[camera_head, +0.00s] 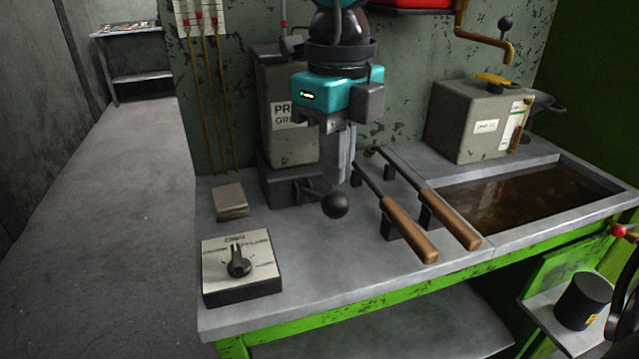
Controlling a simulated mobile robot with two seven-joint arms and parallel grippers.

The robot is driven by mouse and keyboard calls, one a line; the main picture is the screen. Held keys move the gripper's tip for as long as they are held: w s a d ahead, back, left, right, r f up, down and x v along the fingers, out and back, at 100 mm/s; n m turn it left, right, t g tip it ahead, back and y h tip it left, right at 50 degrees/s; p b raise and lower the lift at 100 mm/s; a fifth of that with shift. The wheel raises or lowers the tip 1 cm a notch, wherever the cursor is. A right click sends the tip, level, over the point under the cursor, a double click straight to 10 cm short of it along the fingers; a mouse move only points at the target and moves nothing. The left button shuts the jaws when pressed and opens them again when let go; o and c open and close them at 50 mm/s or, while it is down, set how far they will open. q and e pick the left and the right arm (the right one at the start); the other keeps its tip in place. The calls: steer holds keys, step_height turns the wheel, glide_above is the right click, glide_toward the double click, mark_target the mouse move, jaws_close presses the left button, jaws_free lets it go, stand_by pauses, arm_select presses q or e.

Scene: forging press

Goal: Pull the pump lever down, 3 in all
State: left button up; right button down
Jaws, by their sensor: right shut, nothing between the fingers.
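A short dark lever with a black ball knob (335,205) sticks out low from the front of a grey press unit (292,130), just above the bench top. I take it to be the pump lever; its label is partly hidden. My right gripper (345,168), with its teal housing, hangs in front of the unit, its fingers pointing down. The fingers are shut and empty. In the picture they are above the ball knob and slightly right of it, apart from it. My left gripper is out of view.
Two wooden-handled tools (410,230) lie on supports right of the knob. A selector box (240,268) and a small block (230,201) sit at the left. A liquid-filled trough (480,222) and a grey box (470,120) are at the right. The front middle bench is clear.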

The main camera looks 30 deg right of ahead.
mark_target(341, 208)
steer(key=shift+f, duration=0.15)
stand_by(0.4)
steer(key=f+b, duration=0.1)
steer(key=b, duration=0.1)
steer(key=f+b, duration=0.2)
steer(key=shift+s+a+f, duration=0.1)
steer(key=shift+s+f, duration=0.2)
steer(key=shift+s, duration=0.1)
steer(key=f+b, duration=0.2)
steer(key=f, duration=0.1)
steer(key=f+b, duration=0.1)
steer(key=b, duration=0.1)
steer(key=shift+s+a+f, duration=0.1)
steer(key=shift+s+f, duration=0.05)
steer(key=shift+s, duration=0.25)
